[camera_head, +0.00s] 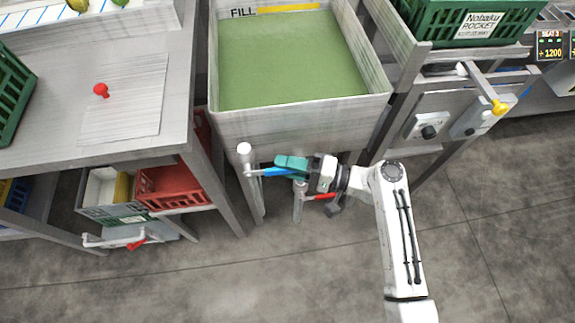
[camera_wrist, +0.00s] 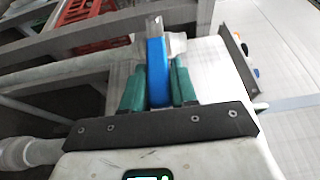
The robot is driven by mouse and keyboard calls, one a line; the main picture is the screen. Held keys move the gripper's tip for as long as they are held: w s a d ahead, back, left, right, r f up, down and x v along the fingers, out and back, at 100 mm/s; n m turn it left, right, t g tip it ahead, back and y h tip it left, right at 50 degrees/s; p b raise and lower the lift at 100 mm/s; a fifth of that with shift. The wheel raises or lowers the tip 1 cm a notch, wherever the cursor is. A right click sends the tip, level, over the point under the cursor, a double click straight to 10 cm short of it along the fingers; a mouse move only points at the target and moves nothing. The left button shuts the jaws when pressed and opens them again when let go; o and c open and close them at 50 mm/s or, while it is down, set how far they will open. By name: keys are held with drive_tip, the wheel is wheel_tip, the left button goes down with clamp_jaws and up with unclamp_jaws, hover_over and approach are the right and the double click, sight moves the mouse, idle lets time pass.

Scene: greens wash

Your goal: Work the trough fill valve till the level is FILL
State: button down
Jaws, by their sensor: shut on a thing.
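The trough (camera_head: 300,125) holds green water (camera_head: 290,60). A FILL label (camera_head: 243,13) and a yellow line (camera_head: 290,8) show on its far inner wall, with the water surface just below them. A blue valve handle (camera_head: 264,173) sits at a white-capped pipe (camera_head: 244,152) below the trough's near side. My gripper (camera_head: 290,165), with teal fingers, is shut on this handle. In the wrist view the blue handle (camera_wrist: 156,62) stands between the two teal fingers (camera_wrist: 158,88). A red-handled valve (camera_head: 322,196) is just right of and below my gripper, partly hidden by it.
A right-hand stand carries a green crate (camera_head: 450,22) and a yellow-tipped lever (camera_head: 499,107). The floor (camera_head: 200,285) in front is clear.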

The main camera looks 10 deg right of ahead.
drive_tip(key=c, duration=1)
unclamp_jaws()
drive_tip(key=shift+o, duration=0.2)
drive_tip(key=v, duration=1)
drive_tip(key=shift+s+d, duration=0.2)
drive_tip(key=shift+d, duration=0.15)
drive_tip(key=s+f+n+g+h+p, duration=0.2)
drive_tip(key=s+f+g+h+p, duration=0.1)
drive_tip(key=s+f+h, duration=0.3)
drive_tip(key=s+d+r+n+g+h+p, duration=0.1)
drive_tip(key=s+d+r+h+p, duration=0.1)
drive_tip(key=s+d+h, duration=0.3)
drive_tip(key=s+d+r+n+g+h+p, duration=0.1)
drive_tip(key=s+d+r+h, duration=0.4)
drive_tip(key=s, duration=0.5)
drive_tip(key=shift+d+r+n+g+h+p, duration=0.2)
drive_tip(key=shift+d+n+g+h+p, duration=0.1)
drive_tip(key=shift+d+g+h+p, duration=0.3)
